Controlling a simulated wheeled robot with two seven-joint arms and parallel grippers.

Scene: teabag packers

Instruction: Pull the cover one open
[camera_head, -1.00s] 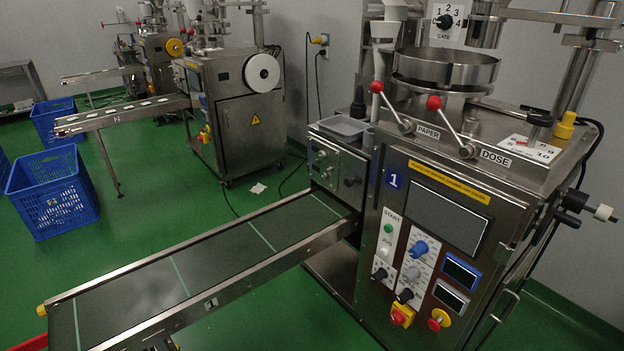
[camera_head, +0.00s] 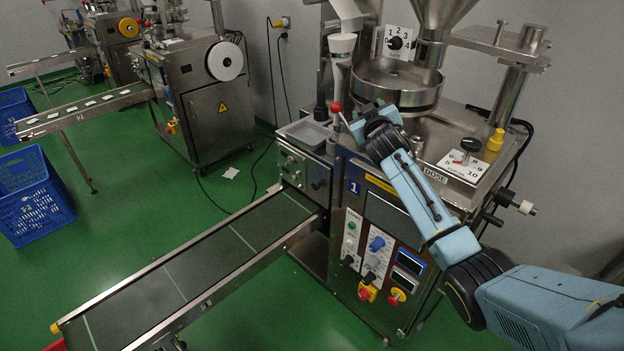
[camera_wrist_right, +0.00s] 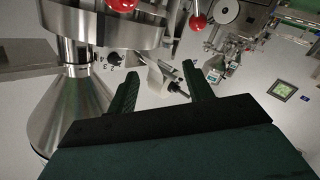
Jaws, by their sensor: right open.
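The machine (camera_head: 330,240) with a blue plate marked 1 (camera_head: 353,187) stands right of centre in the head view. Its front panel has a dark screen, knobs and buttons. I cannot tell which part is cover one. My right gripper (camera_head: 368,118) is over the machine's top, near the red-knobbed levers, and hides part of it. One red knob (camera_head: 336,107) shows just left of the gripper. In the right wrist view, the right gripper (camera_wrist_right: 160,70) is open with nothing between its fingers. Two red knobs (camera_wrist_right: 198,22) show beyond its fingers. My left gripper is not in view.
A steel bowl (camera_head: 395,95) and hopper stand above the machine's top. A yellow knob (camera_head: 495,140) is at its right. A conveyor (camera_head: 205,265) runs to the lower left. A second machine (camera_head: 215,110) and blue crates (camera_head: 35,200) are farther left. Green floor lies between.

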